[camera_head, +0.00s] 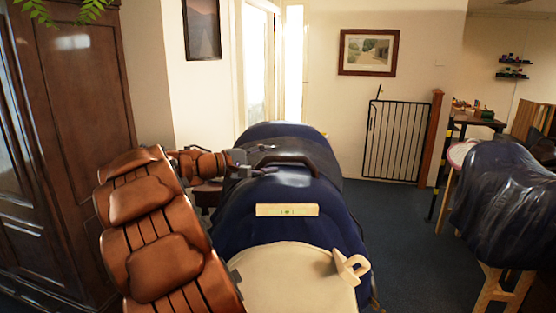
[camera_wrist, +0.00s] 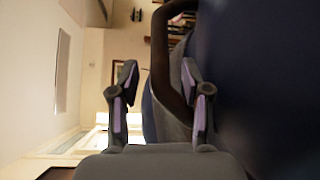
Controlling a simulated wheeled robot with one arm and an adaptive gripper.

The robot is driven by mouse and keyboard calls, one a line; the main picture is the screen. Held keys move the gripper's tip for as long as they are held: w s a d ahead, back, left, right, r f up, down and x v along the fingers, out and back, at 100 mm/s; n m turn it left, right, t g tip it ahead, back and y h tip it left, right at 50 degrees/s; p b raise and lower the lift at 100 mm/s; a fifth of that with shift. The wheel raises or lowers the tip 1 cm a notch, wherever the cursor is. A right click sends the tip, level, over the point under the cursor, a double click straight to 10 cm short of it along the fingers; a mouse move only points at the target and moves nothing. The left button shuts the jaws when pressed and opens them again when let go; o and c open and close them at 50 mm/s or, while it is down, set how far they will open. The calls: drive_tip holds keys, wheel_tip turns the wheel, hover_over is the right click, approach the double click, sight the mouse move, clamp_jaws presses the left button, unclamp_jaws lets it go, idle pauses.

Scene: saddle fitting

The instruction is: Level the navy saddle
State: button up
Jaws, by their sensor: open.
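The navy saddle (camera_head: 240,205) stands in the middle of the head view, with a dark seat area and a dark arched handle (camera_head: 310,163) across its top. A pale level with a green vial (camera_head: 287,210) lies across the saddle nearer me. My gripper (camera_head: 262,160) reaches in from the left just over the saddle, beside the handle. In the wrist view my gripper (camera_wrist: 160,70) is open. The handle (camera_wrist: 160,55) shows between and beyond its fingers, partly behind the right finger. I cannot tell whether they touch. Navy surface (camera_wrist: 260,80) fills the right side.
A cream pad (camera_head: 285,280) with a pale wooden piece (camera_head: 350,268) lies at the near end. A dark wooden wardrobe (camera_head: 70,140) stands left. A dark covered saddle (camera_head: 510,200) on a wooden stand (camera_head: 490,285) is at right. Dark floor (camera_head: 405,225) is clear between them.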

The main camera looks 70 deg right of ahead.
drive_tip(key=v, duration=0.8)
drive_tip(key=shift+a, duration=0.1)
idle(0.3)
drive_tip(key=s+a+f+n+t+y, duration=0.2)
drive_tip(key=a+f, duration=0.6)
drive_tip(key=a, duration=0.8)
drive_tip(key=s+a+f+n+t+y, duration=0.1)
drive_tip(key=s+a+f+t+y, duration=0.2)
drive_tip(key=a, duration=1.2)
drive_tip(key=s+a+f+n+t+y, duration=0.2)
drive_tip(key=s+a+f+y, duration=0.5)
drive_tip(key=a+f, duration=0.6)
drive_tip(key=a+t+y, duration=0.1)
drive_tip(key=a, duration=0.2)
drive_tip(key=shift+s+a+n+t, duration=0.3)
drive_tip(key=shift+a, duration=0.05)
drive_tip(key=shift+c, duration=0.2)
drive_tip(key=shift+c, duration=0.3)
drive_tip(key=shift+d, duration=0.15)
